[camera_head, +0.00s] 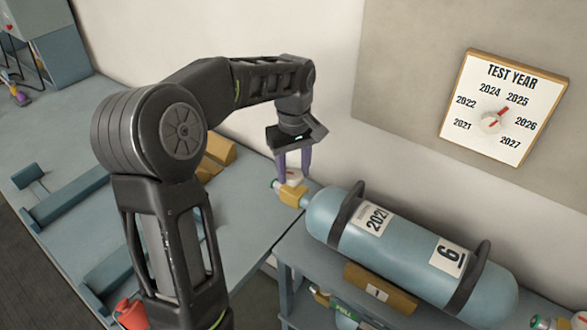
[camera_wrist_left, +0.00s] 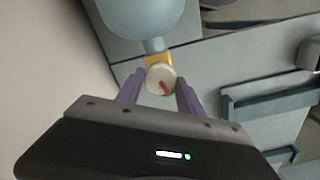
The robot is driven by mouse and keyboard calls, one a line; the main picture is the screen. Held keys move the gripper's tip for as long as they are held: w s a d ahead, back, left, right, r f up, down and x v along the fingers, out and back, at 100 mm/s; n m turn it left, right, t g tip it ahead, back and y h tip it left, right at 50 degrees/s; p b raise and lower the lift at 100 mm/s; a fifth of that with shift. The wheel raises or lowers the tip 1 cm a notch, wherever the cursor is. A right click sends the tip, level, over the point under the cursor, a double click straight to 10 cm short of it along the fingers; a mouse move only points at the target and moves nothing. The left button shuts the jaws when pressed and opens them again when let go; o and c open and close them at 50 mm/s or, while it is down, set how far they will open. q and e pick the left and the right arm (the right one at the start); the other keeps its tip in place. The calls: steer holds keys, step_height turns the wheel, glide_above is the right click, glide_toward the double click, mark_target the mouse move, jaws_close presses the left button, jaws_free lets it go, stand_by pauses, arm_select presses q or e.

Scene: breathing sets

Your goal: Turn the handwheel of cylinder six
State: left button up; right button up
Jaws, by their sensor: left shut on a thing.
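Cylinder six (camera_head: 400,255) is a light blue cylinder lying on its side, with a "6" label and a "202…" label. Its yellow valve (camera_head: 291,196) points left, and the white handwheel (camera_head: 294,178) is on top of it. My left gripper (camera_head: 293,172) comes down from above with its purple fingers shut on the handwheel. In the left wrist view, the handwheel (camera_wrist_left: 160,79), with a red mark, sits between the fingertips, and the cylinder's end (camera_wrist_left: 145,18) is beyond it. My right gripper is not in view.
A "TEST YEAR" dial board (camera_head: 503,107) hangs on the wall at right. Yellow blocks (camera_head: 215,155) and blue-grey cradles (camera_head: 70,200) are on the bench at left. A red object (camera_head: 131,313) is at the lower left. Another cylinder marked green (camera_head: 343,309) lies on a lower shelf.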

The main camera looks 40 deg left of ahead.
mark_target(294, 174)
arm_select(q)
steer(key=shift+m, duration=1.7)
steer(key=o, duration=1.4)
step_height(294, 174, up, 8)
steer(key=shift+f, duration=0.1)
